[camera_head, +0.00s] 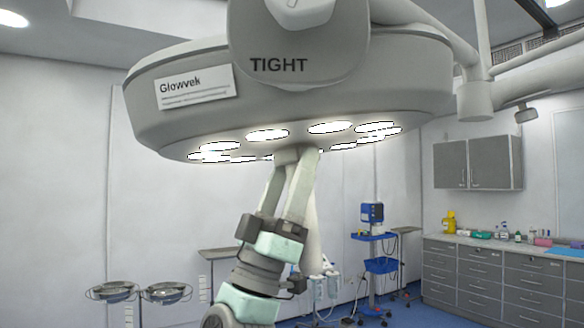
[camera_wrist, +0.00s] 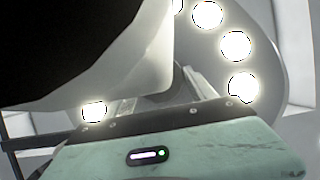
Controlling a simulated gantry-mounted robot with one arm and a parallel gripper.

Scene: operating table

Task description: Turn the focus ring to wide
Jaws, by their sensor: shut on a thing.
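A large round surgical lamp (camera_head: 400,85) hangs overhead, with a ring of lit lamps on its underside. Its grey front housing bears the word TIGHT. My gripper (camera_head: 298,158) reaches up from below, its two pale fingers shut on the small grey focus ring (camera_head: 284,154) at the centre of the underside. The fingers mostly hide the ring, and no setting on it can be read. In the wrist view, the fingers run up past the teal gripper body to a grey piece (camera_wrist: 172,78) between them, partly covered by a large dark and white shape.
The lamp's support arm (camera_head: 475,90) comes down at the upper right. Behind stand a blue equipment cart (camera_head: 375,240), grey drawers (camera_head: 490,280) and two metal bowls (camera_head: 140,292) on stands. The space left of my arm under the lamp is open.

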